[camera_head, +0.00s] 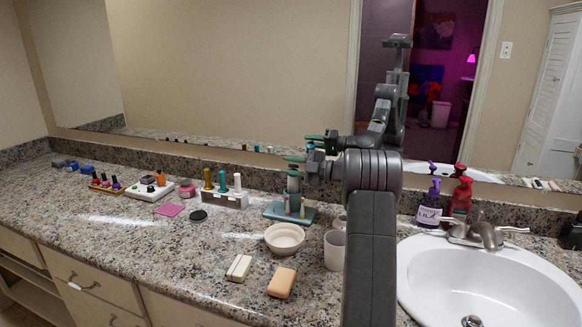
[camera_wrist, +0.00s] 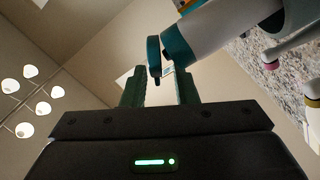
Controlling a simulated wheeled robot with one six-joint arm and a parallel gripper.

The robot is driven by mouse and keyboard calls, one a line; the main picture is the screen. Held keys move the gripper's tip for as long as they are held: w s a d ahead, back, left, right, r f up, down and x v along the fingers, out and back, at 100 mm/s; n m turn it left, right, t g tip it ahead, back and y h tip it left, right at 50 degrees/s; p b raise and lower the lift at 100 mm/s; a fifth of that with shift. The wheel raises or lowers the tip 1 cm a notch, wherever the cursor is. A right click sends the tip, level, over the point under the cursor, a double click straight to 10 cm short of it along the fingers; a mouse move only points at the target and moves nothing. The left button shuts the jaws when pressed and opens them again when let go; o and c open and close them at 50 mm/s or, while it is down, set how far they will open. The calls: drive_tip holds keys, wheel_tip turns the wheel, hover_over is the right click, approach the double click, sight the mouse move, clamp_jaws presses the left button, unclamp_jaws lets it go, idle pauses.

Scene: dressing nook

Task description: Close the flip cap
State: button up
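In the wrist view a white bottle or tube (camera_wrist: 228,26) with a teal collar (camera_wrist: 178,50) comes in from the upper right. Its small teal flip cap (camera_wrist: 153,56) stands tilted away from the collar, with a gap between them. My gripper (camera_wrist: 160,84) is open, its two green fingers apart with nothing held. The flip cap appears just beyond the fingertips, between their lines; I cannot tell whether it touches. In the head view my gripper (camera_head: 303,147) is at the top of the bottle (camera_head: 293,182), which stands on a teal base (camera_head: 276,211). The cap is hard to make out there.
A white bowl (camera_head: 285,237), a white cup (camera_head: 335,250) and two soap bars (camera_head: 239,267) (camera_head: 282,283) lie in front. Pump bottles (camera_head: 430,208) and a sink (camera_head: 490,285) are right; the mirror (camera_head: 235,75) is behind.

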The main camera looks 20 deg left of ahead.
drive_tip(key=d, duration=1.3)
drive_tip(key=shift+w+d+p, duration=0.35)
drive_tip(key=shift+w+p, duration=0.05)
drive_tip(key=shift+o, duration=0.2)
